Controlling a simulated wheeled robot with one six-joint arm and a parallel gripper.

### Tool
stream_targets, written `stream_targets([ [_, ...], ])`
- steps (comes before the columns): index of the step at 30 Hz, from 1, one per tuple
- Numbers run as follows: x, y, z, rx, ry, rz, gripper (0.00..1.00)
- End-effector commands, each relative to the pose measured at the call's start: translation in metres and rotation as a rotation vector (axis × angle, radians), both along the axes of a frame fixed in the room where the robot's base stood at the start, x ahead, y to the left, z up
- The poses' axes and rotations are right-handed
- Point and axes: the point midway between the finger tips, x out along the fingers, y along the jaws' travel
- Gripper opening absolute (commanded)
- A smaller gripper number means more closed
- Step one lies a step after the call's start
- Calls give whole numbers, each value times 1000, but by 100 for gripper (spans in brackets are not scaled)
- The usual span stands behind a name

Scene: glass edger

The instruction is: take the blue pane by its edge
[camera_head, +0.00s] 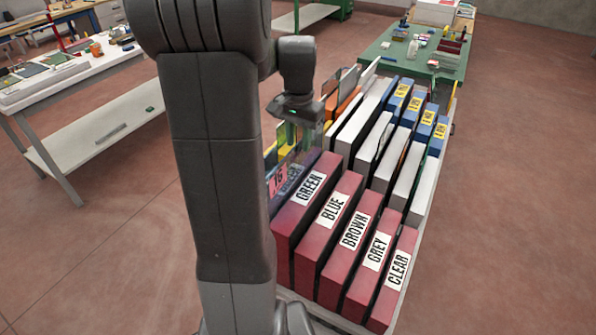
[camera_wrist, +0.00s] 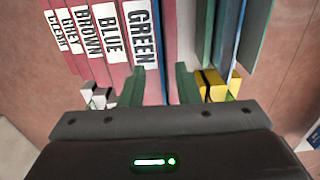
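My gripper (camera_wrist: 163,85) is open in the wrist view, with its two green fingers apart. A thin blue edge (camera_wrist: 161,84) shows in the gap between them, beside the dark red GREEN divider; it looks like the blue pane's edge. I see no finger touching it. In the head view my gripper (camera_head: 298,112) hangs over the left side of the rack, pointing down; its fingers are hard to make out there. Below it a see-through bluish pane (camera_head: 290,155) stands upright left of the GREEN divider. Much of it is behind my arm.
Dark red dividers labelled GREEN (camera_head: 308,187), BLUE (camera_head: 334,209), BROWN (camera_head: 355,231), GREY (camera_head: 375,252) and CLEAR (camera_head: 397,270) stand close together. Yellow blocks (camera_wrist: 212,86) lie right of my fingers. A green table (camera_head: 385,62) stands behind; a white workbench (camera_head: 60,92) stands left.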

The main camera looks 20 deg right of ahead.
Motion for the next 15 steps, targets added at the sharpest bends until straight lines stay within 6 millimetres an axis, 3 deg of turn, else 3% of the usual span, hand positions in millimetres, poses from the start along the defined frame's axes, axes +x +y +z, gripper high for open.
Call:
stream_targets([
  [9, 1, 1, -41, 2, 4, 0, 29],
  [15, 1, 1, -46, 0, 1, 0, 29],
])
